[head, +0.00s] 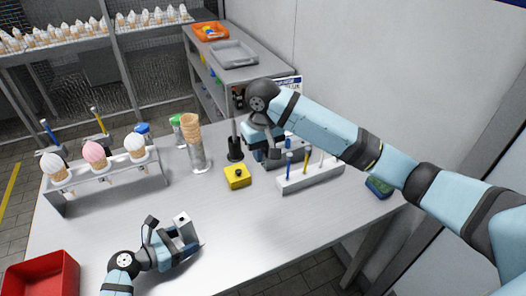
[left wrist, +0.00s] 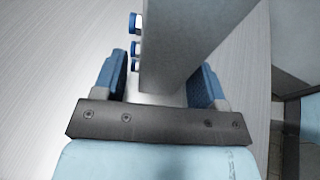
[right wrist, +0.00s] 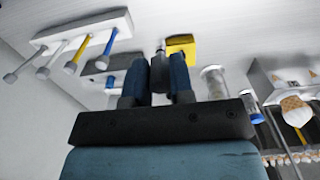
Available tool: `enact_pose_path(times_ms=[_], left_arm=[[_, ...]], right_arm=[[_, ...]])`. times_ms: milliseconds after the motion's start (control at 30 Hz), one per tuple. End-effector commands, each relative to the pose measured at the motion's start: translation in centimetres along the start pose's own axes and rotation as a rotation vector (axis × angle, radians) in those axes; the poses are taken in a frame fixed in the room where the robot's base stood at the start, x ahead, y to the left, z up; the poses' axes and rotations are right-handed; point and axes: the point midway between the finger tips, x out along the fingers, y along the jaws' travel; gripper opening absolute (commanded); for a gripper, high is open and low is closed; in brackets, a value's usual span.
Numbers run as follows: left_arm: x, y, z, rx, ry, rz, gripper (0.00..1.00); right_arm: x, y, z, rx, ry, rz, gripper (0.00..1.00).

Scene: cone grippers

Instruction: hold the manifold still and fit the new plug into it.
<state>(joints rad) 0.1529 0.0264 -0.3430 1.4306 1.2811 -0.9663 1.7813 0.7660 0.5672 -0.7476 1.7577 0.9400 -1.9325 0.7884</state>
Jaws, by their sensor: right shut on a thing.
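The manifold (head: 183,219) is a pale grey block with a dark opening on its top, at the front of the table. In the left wrist view the manifold (left wrist: 185,45) is large, with several blue fittings on its left side. My left gripper (left wrist: 160,85) has its fingers on both sides of it, with a visible gap at the left finger. My right gripper (head: 268,155) is low over the back of the table. In the right wrist view it is shut on a dark grey cylinder with a lighter tip, apparently the plug (right wrist: 160,72). The fingers hide much of it.
A yellow block (head: 237,179) with a black knob lies between the grippers. A white rack (head: 312,178) with upright sticks stands right. A cone stand (head: 105,180) and a tube of cones (head: 197,155) stand left and behind. A red bin (head: 40,277) is front left. The front middle is clear.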

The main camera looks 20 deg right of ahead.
Motion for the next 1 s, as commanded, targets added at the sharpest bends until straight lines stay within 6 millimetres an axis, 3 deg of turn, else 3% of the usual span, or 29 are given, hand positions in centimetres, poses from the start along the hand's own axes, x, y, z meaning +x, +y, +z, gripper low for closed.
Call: enact_pose_path(times_ms=[567, 1000], left_arm=[[0.0, 0.0, 0.1, 0.001, -0.001, 0.0, 0.66], [-1.5, 0.0, 0.1, 0.001, -0.001, 0.0, 0.66]], right_arm=[[0.0, 0.0, 0.0, 0.0, 0.0, 0.0, 0.0], [0.0, 0.0, 0.0, 0.0, 0.0, 0.0, 0.0]])
